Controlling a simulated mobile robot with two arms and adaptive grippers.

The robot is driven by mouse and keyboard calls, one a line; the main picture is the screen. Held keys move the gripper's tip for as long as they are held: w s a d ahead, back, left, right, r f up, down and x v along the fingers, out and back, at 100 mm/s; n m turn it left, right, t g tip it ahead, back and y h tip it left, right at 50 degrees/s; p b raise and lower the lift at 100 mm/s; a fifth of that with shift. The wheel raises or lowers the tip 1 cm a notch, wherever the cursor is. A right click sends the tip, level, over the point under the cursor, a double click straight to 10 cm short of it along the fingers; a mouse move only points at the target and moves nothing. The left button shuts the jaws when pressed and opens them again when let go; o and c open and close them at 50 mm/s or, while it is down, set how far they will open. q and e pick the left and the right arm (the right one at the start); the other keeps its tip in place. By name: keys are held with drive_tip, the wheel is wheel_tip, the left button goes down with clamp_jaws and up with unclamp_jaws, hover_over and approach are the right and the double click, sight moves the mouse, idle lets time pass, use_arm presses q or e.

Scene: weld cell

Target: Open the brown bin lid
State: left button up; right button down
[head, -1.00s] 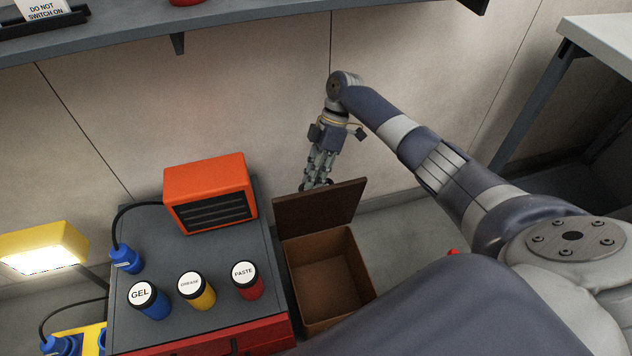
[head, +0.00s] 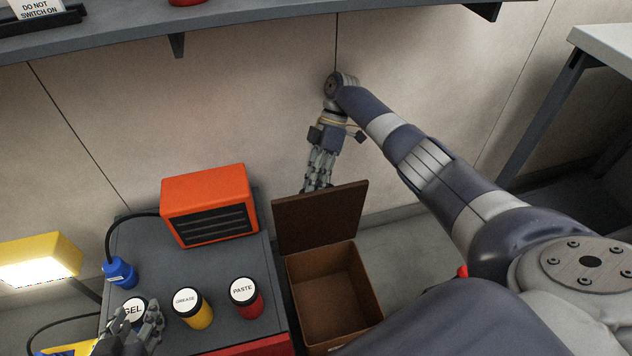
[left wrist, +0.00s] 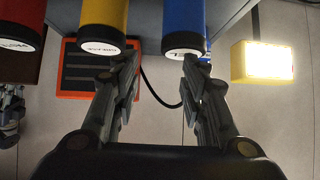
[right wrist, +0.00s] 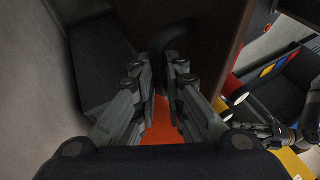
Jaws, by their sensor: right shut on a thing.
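The brown bin (head: 362,282) stands on the floor right of the grey cabinet, its inside visible and empty. Its brown lid (head: 322,218) is raised, standing steeply at the bin's back edge. My right gripper (head: 316,188) is behind the lid's top edge, its fingertips partly hidden. In the right wrist view my right gripper (right wrist: 166,70) is shut on a dark handle (right wrist: 176,38) beside the brown lid panel (right wrist: 214,45). My left gripper (head: 138,318) is low over the cabinet by the GEL jar. In the left wrist view my left gripper (left wrist: 160,68) is open and empty.
The cabinet top (head: 215,275) holds an orange heater (head: 208,205), a blue GEL jar (left wrist: 184,25), a yellow GREASE jar (head: 192,310), a red PASTE jar (head: 246,298) and a blue plug (head: 120,273). A lit yellow lamp (head: 40,260) is at left. A shelf (head: 240,20) runs above.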

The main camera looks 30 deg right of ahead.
drive_tip(key=shift+s+f, duration=0.25)
drive_tip(key=shift+f, duration=0.3)
drive_tip(key=c, duration=1.7)
unclamp_jaws()
drive_tip(key=shift+o, duration=0.2)
drive_tip(key=shift+w, duration=0.25)
wheel_tip(320, 180, up, 10)
